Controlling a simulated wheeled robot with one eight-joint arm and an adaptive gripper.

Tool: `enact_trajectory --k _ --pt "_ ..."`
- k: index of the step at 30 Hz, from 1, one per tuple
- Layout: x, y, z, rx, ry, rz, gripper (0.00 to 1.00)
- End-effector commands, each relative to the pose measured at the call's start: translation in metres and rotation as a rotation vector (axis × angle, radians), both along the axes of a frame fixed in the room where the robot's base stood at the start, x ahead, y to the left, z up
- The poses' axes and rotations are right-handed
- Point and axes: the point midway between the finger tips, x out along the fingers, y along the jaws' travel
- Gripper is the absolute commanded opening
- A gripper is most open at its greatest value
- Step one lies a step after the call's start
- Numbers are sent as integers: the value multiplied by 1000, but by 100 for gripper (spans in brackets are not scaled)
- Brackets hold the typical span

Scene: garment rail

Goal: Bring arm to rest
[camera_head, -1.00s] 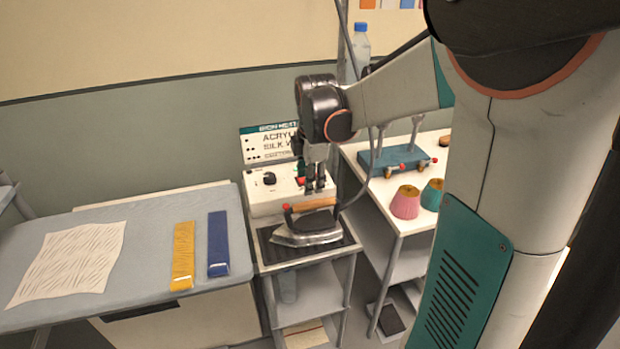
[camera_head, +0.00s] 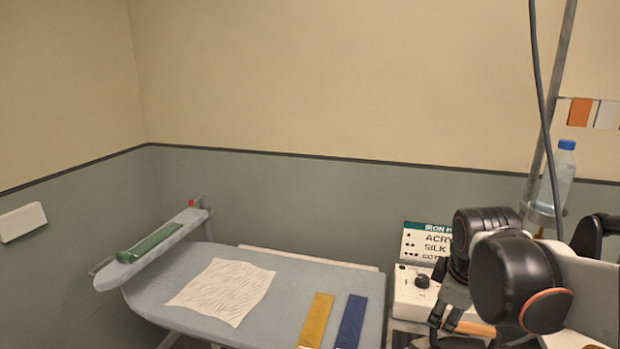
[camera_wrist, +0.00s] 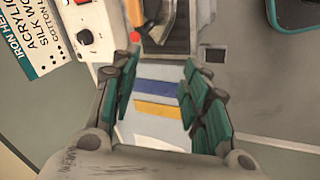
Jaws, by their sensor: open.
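My gripper (camera_head: 443,322) is at the lower right of the head view, in front of the iron station's control box. In the wrist view its green finger pads (camera_wrist: 160,95) stand wide apart with nothing held between them. The iron's orange-brown handle (camera_head: 475,328) shows just right of the fingers in the head view. In the wrist view the iron (camera_wrist: 157,22) is at the top, beyond the fingertips. The rest of the iron is cut off or hidden in the head view. My dark wrist and pale arm cover the lower right corner.
The ironing board (camera_head: 285,275) carries a white cloth (camera_head: 222,291), a yellow strip (camera_head: 316,320) and a blue strip (camera_head: 350,322). A green strip (camera_head: 150,243) lies on the small sleeve board. The control box (camera_head: 408,290) and bottle (camera_head: 561,175) are close to my arm.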

Motion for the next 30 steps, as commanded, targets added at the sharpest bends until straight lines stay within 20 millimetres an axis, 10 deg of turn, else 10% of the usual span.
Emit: enact_trajectory --k 16,30 --pt "-113 60 -27 444 -244 -658 42" --pt "-127 66 -35 526 -269 -760 42"
